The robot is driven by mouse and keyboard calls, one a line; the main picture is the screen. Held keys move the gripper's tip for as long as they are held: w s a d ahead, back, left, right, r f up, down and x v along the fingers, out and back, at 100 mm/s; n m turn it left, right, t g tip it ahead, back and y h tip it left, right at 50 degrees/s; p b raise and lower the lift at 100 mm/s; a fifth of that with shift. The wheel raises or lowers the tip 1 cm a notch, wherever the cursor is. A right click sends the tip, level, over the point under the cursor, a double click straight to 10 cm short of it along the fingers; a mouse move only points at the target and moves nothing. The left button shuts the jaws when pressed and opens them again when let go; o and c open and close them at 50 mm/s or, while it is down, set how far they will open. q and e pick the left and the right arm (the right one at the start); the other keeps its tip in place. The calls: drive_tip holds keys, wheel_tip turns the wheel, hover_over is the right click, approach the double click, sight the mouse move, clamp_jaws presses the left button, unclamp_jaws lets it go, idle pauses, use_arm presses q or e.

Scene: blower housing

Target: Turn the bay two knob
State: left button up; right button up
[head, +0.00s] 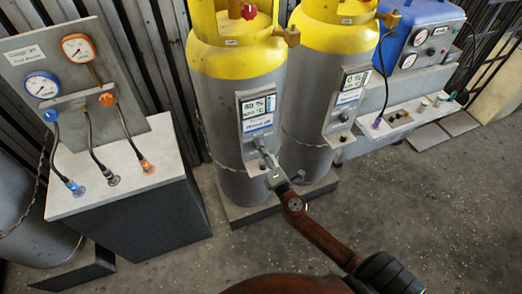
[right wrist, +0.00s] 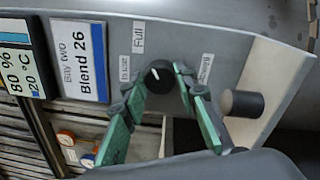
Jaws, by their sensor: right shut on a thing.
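The bay two knob (right wrist: 158,77) is a round black knob with a white pointer mark, on the grey panel of the left yellow-topped cylinder (head: 238,110). In the right wrist view small labels stand around it, "Full" above it and others to either side. My right gripper (right wrist: 158,84) has its green fingers on both sides of the knob and is shut on it. In the head view the right gripper (head: 268,163) reaches this panel below its display (head: 258,112) and hides the knob. My left gripper is not in view.
A "Bay two Blend 26" label (right wrist: 80,62) sits left of the knob. A black cylindrical stub (right wrist: 243,103) sticks out to its right. A second yellow-topped cylinder (head: 320,90) stands close by. A gauge stand (head: 115,150) is at the left, a blue unit (head: 425,35) at the right.

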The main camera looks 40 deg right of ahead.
drive_tip(key=shift+f, duration=0.1)
drive_tip(key=shift+m, duration=0.4)
drive_tip(key=o, duration=0.8)
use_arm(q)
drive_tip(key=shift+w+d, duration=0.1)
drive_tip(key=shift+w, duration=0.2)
use_arm(e)
drive_tip(key=o, duration=0.4)
drive_tip(key=shift+c, duration=0.2)
drive_tip(key=shift+s, duration=0.1)
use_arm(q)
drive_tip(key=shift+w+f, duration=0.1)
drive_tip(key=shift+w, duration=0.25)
use_arm(e)
drive_tip(key=v, duration=1.2)
